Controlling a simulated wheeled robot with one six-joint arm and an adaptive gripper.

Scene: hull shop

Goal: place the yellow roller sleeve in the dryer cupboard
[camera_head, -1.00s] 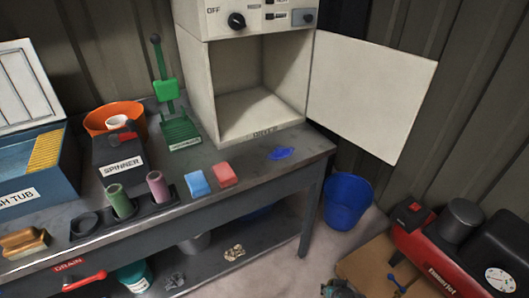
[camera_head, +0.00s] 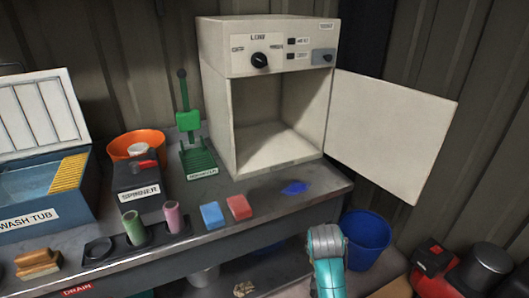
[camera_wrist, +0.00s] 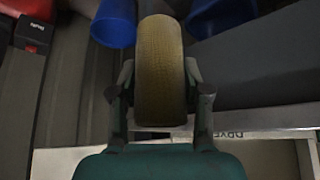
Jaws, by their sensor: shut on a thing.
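The yellow roller sleeve (camera_wrist: 158,70) is between the two fingers of my gripper (camera_wrist: 160,90) in the wrist view; the gripper is shut on it. The dryer cupboard (camera_head: 268,66) stands on the back of the bench in the head view, its door (camera_head: 391,130) swung wide open to the right and its inside empty. Part of its edge with an upside-down label (camera_wrist: 222,136) shows low in the wrist view. In the head view my teal arm rises at the bottom, right of the bench front; the sleeve and fingers cannot be made out there.
Blue and red blocks (camera_head: 239,207) and a blue smear (camera_head: 295,187) lie before the cupboard. A green stand (camera_head: 198,160), spinner (camera_head: 138,181), and rack with a green and a pink sleeve (camera_head: 172,216) are left. A blue bucket (camera_head: 367,238) stands right.

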